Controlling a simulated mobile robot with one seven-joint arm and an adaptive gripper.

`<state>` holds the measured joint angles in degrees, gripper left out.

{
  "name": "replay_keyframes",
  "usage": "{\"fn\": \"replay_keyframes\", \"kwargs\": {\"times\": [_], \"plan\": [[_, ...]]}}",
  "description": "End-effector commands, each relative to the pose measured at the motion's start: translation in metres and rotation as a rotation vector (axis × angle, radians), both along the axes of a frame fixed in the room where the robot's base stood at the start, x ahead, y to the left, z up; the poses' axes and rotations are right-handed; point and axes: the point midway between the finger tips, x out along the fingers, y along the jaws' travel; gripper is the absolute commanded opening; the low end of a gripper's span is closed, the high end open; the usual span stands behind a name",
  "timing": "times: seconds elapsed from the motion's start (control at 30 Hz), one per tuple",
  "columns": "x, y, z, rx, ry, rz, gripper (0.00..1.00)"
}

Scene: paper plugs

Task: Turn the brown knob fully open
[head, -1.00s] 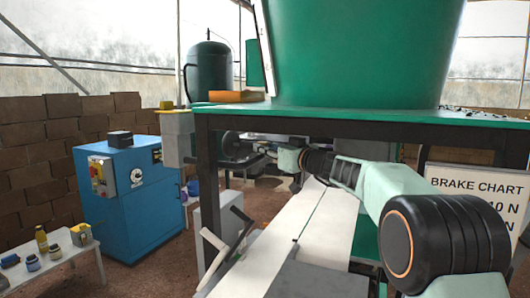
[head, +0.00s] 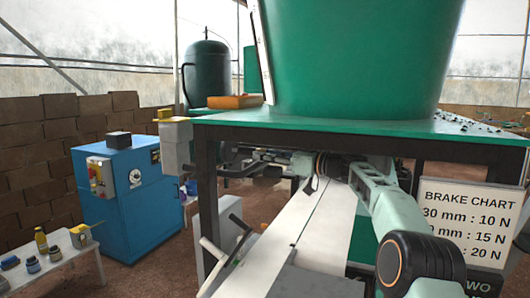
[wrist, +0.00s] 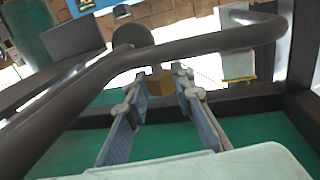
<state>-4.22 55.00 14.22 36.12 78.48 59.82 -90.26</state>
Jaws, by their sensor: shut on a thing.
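The brown knob (wrist: 159,85) shows as a small brown block between the fingertips in the wrist view. My gripper (wrist: 158,78) has its two grey fingers on either side of it, shut on it. How far the knob is turned cannot be told. In the head view my gripper is small and dark below the green table's left part, and I cannot make out the knob there.
A dark curved bar (wrist: 200,45) crosses close above my fingers in the wrist view. The green table (head: 300,125) stands over my arm, with a dark leg (head: 208,190). A white belt-like surface (head: 300,235) runs below. A blue cabinet (head: 125,210) stands left.

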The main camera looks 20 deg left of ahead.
Motion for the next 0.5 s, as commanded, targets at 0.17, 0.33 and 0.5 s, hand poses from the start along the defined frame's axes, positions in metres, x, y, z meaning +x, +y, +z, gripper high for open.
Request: {"fn": "replay_keyframes", "kwargs": {"times": [0.17, 0.33, 0.5], "plan": [[0.0005, -0.0006, 0.0017, 0.003, -0.001, 0.004, 0.00], [0.0005, -0.0005, 0.0018, 0.004, -0.001, 0.004, 0.00], [0.0004, -0.0003, 0.0021, 0.004, -0.002, 0.004, 0.28]]}}
